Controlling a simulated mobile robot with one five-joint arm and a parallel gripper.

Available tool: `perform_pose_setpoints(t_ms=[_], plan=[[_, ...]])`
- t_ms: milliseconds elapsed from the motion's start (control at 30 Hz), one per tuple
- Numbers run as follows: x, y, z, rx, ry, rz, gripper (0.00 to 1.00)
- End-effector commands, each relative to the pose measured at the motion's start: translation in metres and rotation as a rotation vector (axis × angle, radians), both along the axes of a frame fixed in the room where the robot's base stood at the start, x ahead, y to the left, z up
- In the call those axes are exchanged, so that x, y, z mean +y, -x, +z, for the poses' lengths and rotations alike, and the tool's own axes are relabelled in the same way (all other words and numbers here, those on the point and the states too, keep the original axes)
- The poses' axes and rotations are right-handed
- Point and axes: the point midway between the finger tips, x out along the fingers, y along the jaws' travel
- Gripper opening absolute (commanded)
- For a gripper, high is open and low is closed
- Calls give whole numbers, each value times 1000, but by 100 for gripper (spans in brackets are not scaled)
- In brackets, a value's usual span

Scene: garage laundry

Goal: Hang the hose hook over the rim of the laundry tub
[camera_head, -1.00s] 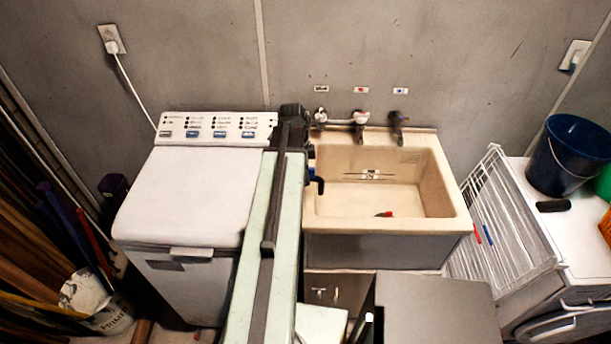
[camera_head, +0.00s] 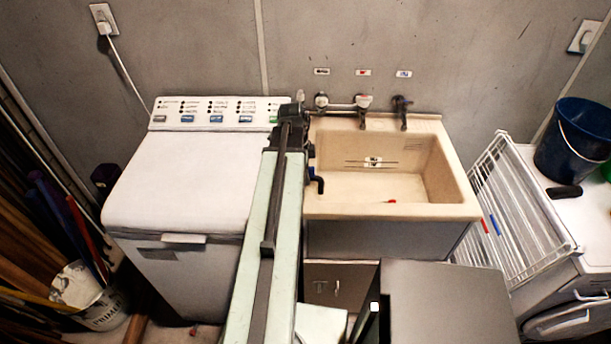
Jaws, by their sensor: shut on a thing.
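The laundry tub (camera_head: 440,210) is a cream basin with a raised rim, against the back wall right of centre. My gripper (camera_head: 309,172) is at the far end of my arm, over the tub's left side, and mostly hidden by the dark wrist parts. It is shut on the hose hook (camera_head: 318,184), a small dark blue bent piece that sticks out to the right. The hook shows against the tub's left inner wall and rim. I cannot tell whether it touches the rim.
A white washing machine (camera_head: 180,190) stands left of the tub. Taps (camera_head: 362,103) line the tub's back. A white wire rack (camera_head: 515,205) leans at right, by a surface with a blue bucket (camera_head: 575,140). A grey box top (camera_head: 445,300) is in front.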

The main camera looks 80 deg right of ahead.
Motion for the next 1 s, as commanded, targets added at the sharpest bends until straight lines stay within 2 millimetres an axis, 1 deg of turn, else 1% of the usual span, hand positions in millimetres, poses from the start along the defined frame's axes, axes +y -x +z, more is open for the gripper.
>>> perform_pose_setpoints(t_ms=[133, 167, 200, 233, 533, 667, 767, 867, 1000], plan=[[3, 0, -2, -1, -7, 0, 0], [3, 0, -2, -1, -8, 0, 25], [3, 0, -2, -1, -8, 1, 36], [3, 0, -2, -1, -8, 1, 44], [4, -1, -2, -3, -11, 1, 45], [5, -1, 6, -3, -12, 1, 45], [4, -1, 21, -2, -10, 1, 45], [3, -1, 41, -2, -9, 1, 45], [3, -1, 74, -1, -6, 1, 45]])
